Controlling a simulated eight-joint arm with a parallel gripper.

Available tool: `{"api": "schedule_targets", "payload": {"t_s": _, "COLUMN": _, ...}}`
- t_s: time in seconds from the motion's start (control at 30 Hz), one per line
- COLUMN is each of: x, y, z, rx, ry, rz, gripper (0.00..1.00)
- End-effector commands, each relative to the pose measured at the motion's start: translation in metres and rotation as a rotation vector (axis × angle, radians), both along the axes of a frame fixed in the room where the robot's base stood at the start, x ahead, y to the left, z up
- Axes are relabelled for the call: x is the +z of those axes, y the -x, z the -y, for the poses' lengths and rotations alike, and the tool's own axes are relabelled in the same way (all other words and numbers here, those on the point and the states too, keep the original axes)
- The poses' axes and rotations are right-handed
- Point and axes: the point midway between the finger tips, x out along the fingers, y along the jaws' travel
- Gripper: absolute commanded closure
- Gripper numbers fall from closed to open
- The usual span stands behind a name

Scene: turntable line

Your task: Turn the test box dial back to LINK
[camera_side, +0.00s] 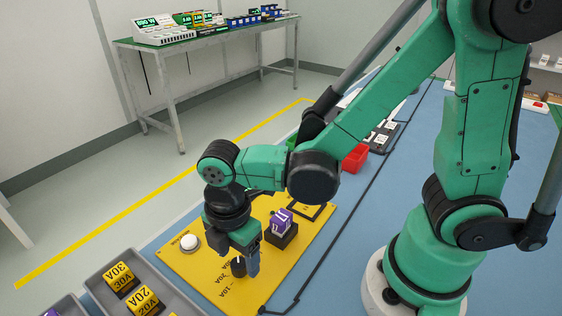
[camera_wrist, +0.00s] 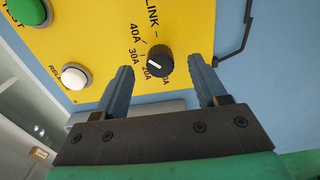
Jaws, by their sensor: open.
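The test box (camera_side: 185,265) is a yellow panel on the blue bench. Its black dial (camera_wrist: 160,60) is round with a white pointer mark; it also shows in the side view (camera_side: 238,267). The mark points to the lower left in the wrist view, near the 30A and 20A labels; which one exactly is hard to tell. The LINK label (camera_wrist: 150,14) lies above the dial there, away from the mark. My gripper (camera_wrist: 160,65) is open, its fingers either side of the dial with gaps. In the side view my gripper (camera_side: 243,254) is down close over the panel.
A purple block (camera_side: 281,221) stands in a black holder on the panel near my gripper. A white button (camera_wrist: 75,77) and a green button (camera_wrist: 28,10) sit left of the dial. A grey tray (camera_side: 95,287) holds yellow 30A and 20A blocks. A red bin (camera_side: 356,158) stands behind.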

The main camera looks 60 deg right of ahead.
Motion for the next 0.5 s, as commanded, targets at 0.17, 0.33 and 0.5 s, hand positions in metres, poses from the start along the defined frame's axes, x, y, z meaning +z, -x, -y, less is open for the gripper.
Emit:
{"api": "schedule_targets", "payload": {"t_s": 0.17, "x": -0.014, "y": 0.0, "z": 0.0, "rx": -0.002, "ry": 0.0, "rz": 0.001, "gripper": 0.35}}
{"api": "schedule_targets", "payload": {"t_s": 0.33, "x": -0.018, "y": 0.0, "z": 0.0, "rx": -0.002, "ry": 0.0, "rz": 0.001, "gripper": 0.35}}
{"api": "schedule_targets", "payload": {"t_s": 0.5, "x": -0.018, "y": 0.0, "z": 0.0, "rx": -0.002, "ry": 0.0, "rz": 0.001, "gripper": 0.35}}
